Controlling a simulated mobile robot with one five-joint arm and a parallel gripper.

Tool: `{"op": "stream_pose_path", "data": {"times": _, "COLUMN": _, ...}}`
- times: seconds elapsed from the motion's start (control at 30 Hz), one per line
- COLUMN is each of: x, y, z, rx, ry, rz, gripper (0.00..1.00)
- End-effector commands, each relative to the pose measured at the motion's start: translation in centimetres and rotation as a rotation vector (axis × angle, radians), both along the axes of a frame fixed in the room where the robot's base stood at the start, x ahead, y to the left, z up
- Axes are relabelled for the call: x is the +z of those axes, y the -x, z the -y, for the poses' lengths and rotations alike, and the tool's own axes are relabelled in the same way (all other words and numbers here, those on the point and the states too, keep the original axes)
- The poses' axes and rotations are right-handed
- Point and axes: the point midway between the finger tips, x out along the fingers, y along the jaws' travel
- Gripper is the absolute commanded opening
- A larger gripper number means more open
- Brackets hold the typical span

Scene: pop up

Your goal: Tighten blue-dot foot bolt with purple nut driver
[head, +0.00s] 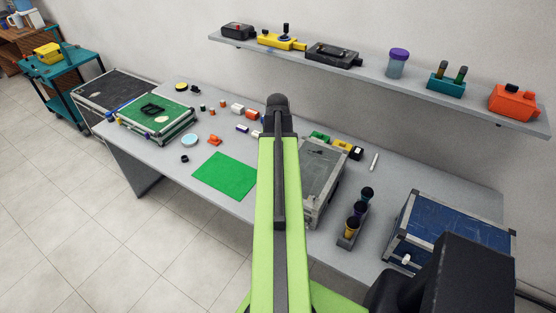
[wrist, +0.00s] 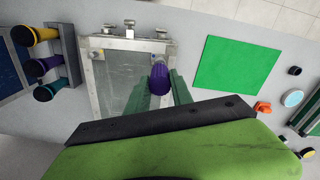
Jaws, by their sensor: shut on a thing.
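In the wrist view my gripper (wrist: 160,92) is shut on the purple nut driver (wrist: 160,78), whose ribbed handle shows between the green fingers. Its lower part is hidden. It is above the grey metal-framed case (wrist: 112,68), which also shows in the head view (head: 322,178). In the head view my arm hides the gripper and the driver. A small blue piece (head: 110,116) shows at a corner of the green-topped case (head: 165,137).
A wall shelf (head: 365,70) holds several devices above the bench.

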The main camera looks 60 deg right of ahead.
Motion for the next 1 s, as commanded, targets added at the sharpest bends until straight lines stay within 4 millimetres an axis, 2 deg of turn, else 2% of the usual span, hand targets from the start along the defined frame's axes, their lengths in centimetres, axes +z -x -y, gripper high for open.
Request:
{"op": "stream_pose_path", "data": {"times": 0.87, "x": -2.5, "y": 0.1, "z": 0.1, "rx": -0.002, "ry": 0.000, "rz": 0.000, "gripper": 0.00}}
{"op": "stream_pose_path", "data": {"times": 1.0, "x": -2.3, "y": 0.1, "z": 0.1, "rx": -0.003, "ry": 0.000, "rz": 0.000, "gripper": 0.00}}
